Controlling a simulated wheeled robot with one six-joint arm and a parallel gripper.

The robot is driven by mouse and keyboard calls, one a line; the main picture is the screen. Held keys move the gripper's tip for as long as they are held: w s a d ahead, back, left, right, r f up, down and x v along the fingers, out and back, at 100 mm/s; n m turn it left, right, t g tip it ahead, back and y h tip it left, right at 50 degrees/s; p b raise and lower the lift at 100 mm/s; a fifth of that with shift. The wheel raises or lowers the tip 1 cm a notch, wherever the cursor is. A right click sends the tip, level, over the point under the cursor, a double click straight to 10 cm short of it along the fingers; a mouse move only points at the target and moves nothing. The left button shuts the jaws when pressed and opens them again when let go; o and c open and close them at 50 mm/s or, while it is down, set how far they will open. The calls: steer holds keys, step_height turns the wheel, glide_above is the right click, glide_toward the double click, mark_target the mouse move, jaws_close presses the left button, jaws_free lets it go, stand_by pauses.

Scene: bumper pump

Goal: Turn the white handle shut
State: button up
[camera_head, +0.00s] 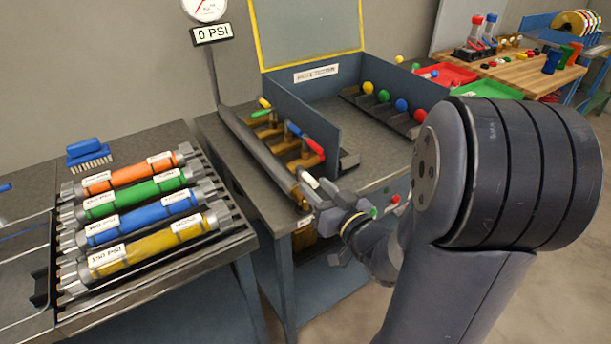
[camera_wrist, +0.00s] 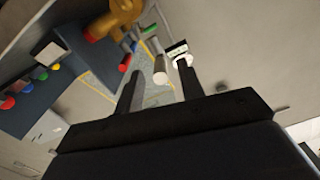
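The white handle (camera_head: 308,180) sticks out near the front end of the dark rail on the hose tester bench. In the wrist view the white handle (camera_wrist: 160,70) appears as a pale cylinder, end on, between my two fingers. My gripper (camera_head: 322,194) is beside the handle in the head view, partly hidden by my own arm. In the wrist view my gripper (camera_wrist: 158,82) is open, with gaps on both sides of the handle. I cannot tell how deep the handle sits between the fingers. A brass fitting (camera_wrist: 120,18) shows just beyond.
Red (camera_head: 314,147), blue, green and yellow handles line the same rail behind the white one. The blue panel (camera_head: 300,115) of the tester stands close by. A gauge sign (camera_head: 212,33) reads 0 PSI. Coloured hoses (camera_head: 140,190) lie on the left bench.

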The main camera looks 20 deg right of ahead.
mark_target(302, 174)
steer(key=shift+x, duration=2.6)
steer(key=shift+c, duration=0.5)
jaws_close()
